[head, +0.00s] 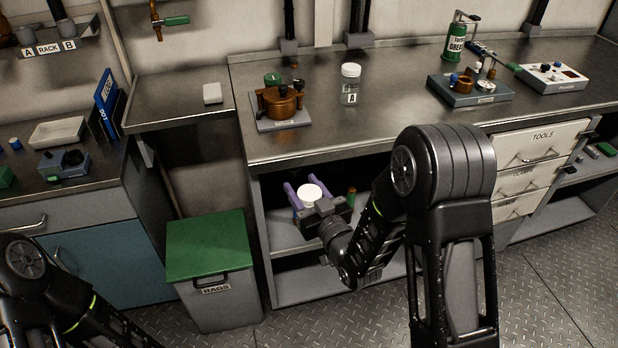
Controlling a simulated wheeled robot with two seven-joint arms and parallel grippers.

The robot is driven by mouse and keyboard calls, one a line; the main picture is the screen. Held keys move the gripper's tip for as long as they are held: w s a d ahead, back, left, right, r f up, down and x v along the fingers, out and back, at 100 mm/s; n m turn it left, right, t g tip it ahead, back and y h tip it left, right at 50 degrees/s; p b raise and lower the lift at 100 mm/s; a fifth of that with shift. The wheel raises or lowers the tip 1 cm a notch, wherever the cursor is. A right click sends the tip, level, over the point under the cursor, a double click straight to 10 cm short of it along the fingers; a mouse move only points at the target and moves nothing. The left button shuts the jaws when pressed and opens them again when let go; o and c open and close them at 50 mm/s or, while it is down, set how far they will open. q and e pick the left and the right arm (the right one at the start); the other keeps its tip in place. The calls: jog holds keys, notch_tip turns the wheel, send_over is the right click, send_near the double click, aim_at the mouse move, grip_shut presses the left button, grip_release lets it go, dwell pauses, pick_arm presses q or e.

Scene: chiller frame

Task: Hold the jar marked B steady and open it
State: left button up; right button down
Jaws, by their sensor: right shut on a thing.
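A jar with a white lid (309,194) is in the open shelf space below the counter. My right gripper (303,185) reaches into that space, and its purple fingers are shut on the jar, one on each side. The jar's body is mostly hidden, and no letter on it can be read. The lid sits on top. Another white-lidded jar, marked A (350,84), stands upright on the counter above, apart from my grippers. My left arm comes in at the lower left, but its gripper is out of the frame.
The counter edge (330,150) overhangs the shelf space, and a small brown-green item (351,196) stands right of the held jar. A green-lidded rags bin (208,248) stands left of the shelf.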

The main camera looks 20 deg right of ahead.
jog(key=s+a+f+n+g+y, duration=0.1)
jog(key=s+a+n+g+y, duration=0.2)
jog(key=a+n+g+y, duration=0.1)
jog(key=s+a+f+n+g+y, duration=0.1)
jog(key=s+a+n+g+y, duration=0.3)
jog(key=a+y, duration=0.4)
jog(key=a+n+g, duration=0.1)
jog(key=a+n, duration=0.1)
jog(key=a, duration=0.1)
jog(key=shift+y, duration=0.3)
pick_arm(q)
jog(key=shift+o, duration=0.4)
